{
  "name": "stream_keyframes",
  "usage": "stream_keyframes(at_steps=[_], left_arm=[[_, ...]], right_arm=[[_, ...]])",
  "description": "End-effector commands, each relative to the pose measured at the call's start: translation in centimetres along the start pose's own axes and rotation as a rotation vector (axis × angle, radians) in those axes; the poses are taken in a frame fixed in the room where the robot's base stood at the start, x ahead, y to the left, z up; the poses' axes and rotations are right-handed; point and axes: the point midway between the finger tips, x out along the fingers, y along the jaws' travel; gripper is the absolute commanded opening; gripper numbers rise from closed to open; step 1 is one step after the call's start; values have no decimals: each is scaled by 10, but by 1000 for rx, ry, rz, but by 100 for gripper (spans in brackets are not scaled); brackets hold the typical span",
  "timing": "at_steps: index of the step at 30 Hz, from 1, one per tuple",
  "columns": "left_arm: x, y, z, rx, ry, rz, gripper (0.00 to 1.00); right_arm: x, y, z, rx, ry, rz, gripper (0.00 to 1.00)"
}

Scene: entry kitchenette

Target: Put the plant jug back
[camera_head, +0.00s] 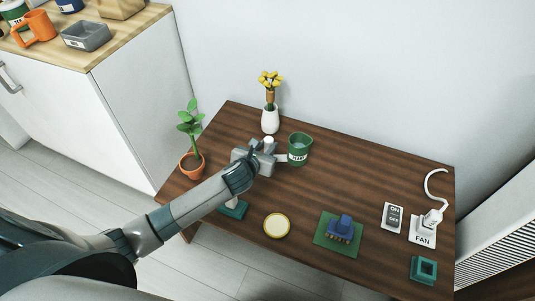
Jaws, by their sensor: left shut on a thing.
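The green jug (299,150) has a white label too small to read with certainty. It is upright at the back middle of the brown wooden table (365,185). My left gripper (284,158) reaches in from the left and is shut on the left side of the jug. I cannot tell whether the jug's base touches the table or is slightly above it. A leafy plant in a terracotta pot (193,166) stands at the table's left edge. My right gripper is not in view.
A white vase (270,121) with yellow flowers stands just behind my gripper. In front lie a yellow-rimmed disc (277,225), a green mat (323,239) with a blue object, a switch (394,216), a FAN plate (422,238) and a teal square (424,269). Table right of the jug is clear.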

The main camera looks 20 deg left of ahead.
Motion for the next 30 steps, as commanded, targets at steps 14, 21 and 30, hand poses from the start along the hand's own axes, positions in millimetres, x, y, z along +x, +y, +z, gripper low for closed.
stream_keyframes(at_steps=[14,21,30], left_arm=[[18,-1,-35,-1,-1,-1,0],[17,-1,-35,0,-2,-1,0],[19,0,-38,0,1,0,41]], right_arm=[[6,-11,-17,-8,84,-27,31],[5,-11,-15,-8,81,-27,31],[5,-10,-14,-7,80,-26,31]])
